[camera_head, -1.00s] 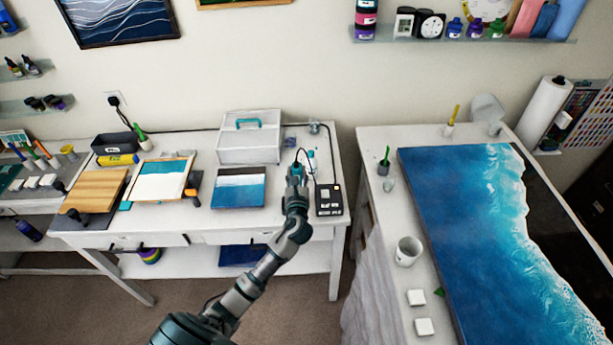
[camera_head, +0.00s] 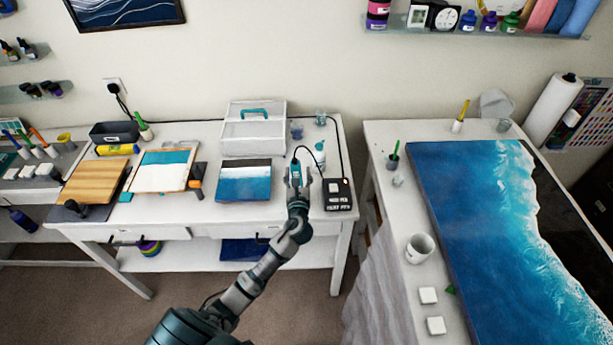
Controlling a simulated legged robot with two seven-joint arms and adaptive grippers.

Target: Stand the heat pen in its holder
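My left gripper (camera_head: 299,178) is over the right part of the white workbench, just left of the black heat pen station (camera_head: 338,204). It appears shut on the heat pen (camera_head: 295,173), a small teal, roughly upright body between the fingers. A black cable loops from the pen's top to the right. The station has a pale patch on top and white lettering on its front. I cannot make out a separate holder; the pen's lower end is hidden by the gripper. My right gripper is not in view.
A blue-and-white panel (camera_head: 245,185) lies left of the gripper. A clear storage box (camera_head: 253,140) stands behind it. A small teal-topped bottle (camera_head: 320,158) and a glass cup (camera_head: 320,118) stand behind the station. A gap separates this bench from the right table (camera_head: 404,218).

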